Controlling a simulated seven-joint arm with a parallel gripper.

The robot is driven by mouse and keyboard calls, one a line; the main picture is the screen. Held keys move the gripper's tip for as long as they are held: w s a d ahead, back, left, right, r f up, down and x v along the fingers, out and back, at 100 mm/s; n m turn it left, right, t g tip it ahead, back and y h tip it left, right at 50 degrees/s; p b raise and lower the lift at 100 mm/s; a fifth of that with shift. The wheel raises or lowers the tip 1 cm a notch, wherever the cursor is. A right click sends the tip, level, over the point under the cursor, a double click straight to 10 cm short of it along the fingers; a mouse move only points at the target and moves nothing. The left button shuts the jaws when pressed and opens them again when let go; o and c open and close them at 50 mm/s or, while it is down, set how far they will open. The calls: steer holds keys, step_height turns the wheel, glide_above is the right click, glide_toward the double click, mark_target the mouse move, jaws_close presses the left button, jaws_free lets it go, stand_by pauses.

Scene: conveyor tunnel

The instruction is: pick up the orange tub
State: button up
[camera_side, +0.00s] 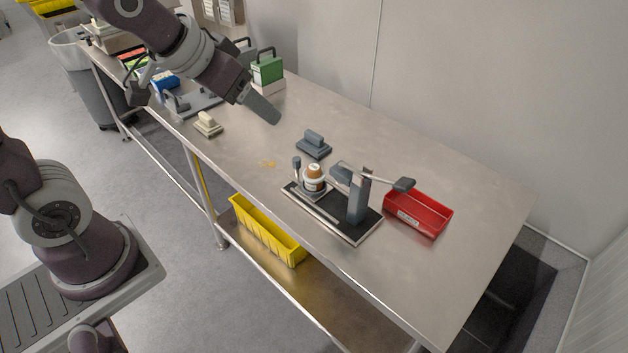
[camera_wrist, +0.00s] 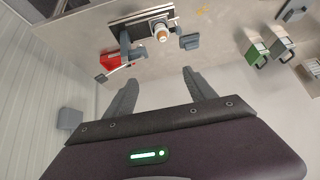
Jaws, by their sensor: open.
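The orange tub (camera_side: 313,172) is small, with an orange upper part and a white label band. It stands upright at the left end of a dark fixture plate (camera_side: 359,235) on the steel bench. In the wrist view the tub (camera_wrist: 161,35) shows near the top, beyond my fingertips. My gripper (camera_side: 266,110) is above the bench, up and left of the tub in the side view and well apart from it. In the wrist view the two fingers (camera_wrist: 157,76) are spread with nothing between them.
A grey post with a lever arm (camera_side: 357,195) rises from the plate right of the tub. A red bin (camera_side: 420,215) lies further right, a grey block (camera_side: 313,145) behind. A cream block (camera_side: 207,124) and green-fronted item (camera_side: 267,70) are left. The bench's right end is clear.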

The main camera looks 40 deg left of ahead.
steer(key=w+a+f+t, duration=0.1)
steer(key=w+a+f, duration=0.1)
steer(key=w+f, duration=0.7)
steer(key=t, duration=0.3)
glide_above(309, 176)
steer(key=s, duration=0.1)
step_height(309, 176, down, 12)
steer(key=shift+t+h, duration=0.3)
steer(key=shift+t, duration=0.6)
steer(key=s+f, duration=0.1)
steer(key=f, duration=0.1)
steer(key=s+f, duration=0.1)
steer(key=f, duration=0.1)
steer(key=s+f, duration=0.1)
steer(key=f, duration=0.2)
steer(key=shift+s+a, duration=0.1)
steer(key=shift+s, duration=0.2)
steer(key=x, duration=0.7)
steer(key=shift+r, duration=0.15)
jaws_close()
